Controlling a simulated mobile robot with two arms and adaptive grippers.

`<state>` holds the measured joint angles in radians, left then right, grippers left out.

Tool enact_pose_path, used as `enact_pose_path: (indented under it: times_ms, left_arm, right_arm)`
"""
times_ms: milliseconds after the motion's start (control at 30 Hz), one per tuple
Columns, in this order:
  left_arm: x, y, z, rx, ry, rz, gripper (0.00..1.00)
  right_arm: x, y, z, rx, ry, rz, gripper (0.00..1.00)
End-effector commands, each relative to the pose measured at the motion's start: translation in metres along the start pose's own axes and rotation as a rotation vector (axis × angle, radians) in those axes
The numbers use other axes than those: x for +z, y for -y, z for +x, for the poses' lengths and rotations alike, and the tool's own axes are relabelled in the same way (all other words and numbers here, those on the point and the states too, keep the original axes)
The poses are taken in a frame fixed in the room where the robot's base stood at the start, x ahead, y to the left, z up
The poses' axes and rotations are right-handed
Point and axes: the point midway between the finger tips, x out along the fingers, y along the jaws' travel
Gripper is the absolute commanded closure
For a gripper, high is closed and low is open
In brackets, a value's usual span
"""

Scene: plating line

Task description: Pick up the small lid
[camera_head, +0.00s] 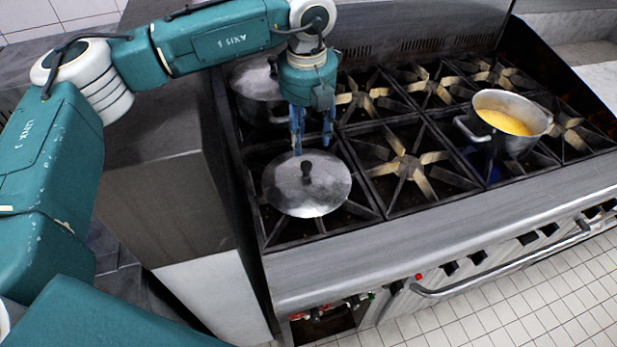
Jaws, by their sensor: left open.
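The small lid (290,190) is a round, shiny metal lid with a dark knob (306,168). It lies over the front left burner of the stove; whether a pan is under it I cannot tell. My left gripper (312,148) is open, with its blue fingers pointing down just above and behind the knob. Whether the fingertips touch the lid is hard to tell. My right gripper is not in view.
A covered pot (256,80) stands on the back left burner, partly behind my left gripper. An open pot (511,140) with yellow contents stands on the right of the stove (420,235). A steel counter (165,190) adjoins at left. The middle burners are bare.

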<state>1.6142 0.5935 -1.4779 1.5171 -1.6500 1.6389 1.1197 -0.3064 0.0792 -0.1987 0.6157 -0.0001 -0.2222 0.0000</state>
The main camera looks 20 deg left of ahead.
Motion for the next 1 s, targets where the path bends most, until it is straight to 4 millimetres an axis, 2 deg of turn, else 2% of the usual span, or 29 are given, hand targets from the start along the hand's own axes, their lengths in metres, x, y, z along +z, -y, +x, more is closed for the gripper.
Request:
enact_pose_path:
  times_ms: [33, 200, 333, 467, 567, 700, 1000]
  left_arm:
    - [-0.001, -0.001, 0.006, 0.001, -0.002, 0.0, 0.55]
    - [0.0, 0.0, 0.03, 0.0, -0.001, 0.0, 0.55]
    - [0.0, 0.0, 0.038, -0.001, 0.0, 0.001, 0.55]
    - [-0.001, -0.003, 0.05, 0.002, -0.003, 0.001, 0.55]
    - [-0.002, -0.005, 0.065, 0.001, -0.003, 0.001, 0.55]
    - [-0.002, -0.004, 0.084, 0.0, -0.001, 0.001, 0.55]
    - [-0.001, -0.004, 0.09, -0.001, 0.001, 0.001, 0.57]
  right_arm:
    - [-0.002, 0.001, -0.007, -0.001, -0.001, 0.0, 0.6]
    - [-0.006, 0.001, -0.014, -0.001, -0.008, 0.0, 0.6]
    - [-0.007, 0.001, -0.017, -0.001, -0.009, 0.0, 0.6]
    - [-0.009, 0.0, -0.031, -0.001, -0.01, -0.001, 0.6]
    - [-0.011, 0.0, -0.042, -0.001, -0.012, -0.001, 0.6]
    - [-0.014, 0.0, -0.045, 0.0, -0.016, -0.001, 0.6]
    - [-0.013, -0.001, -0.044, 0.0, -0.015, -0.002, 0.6]
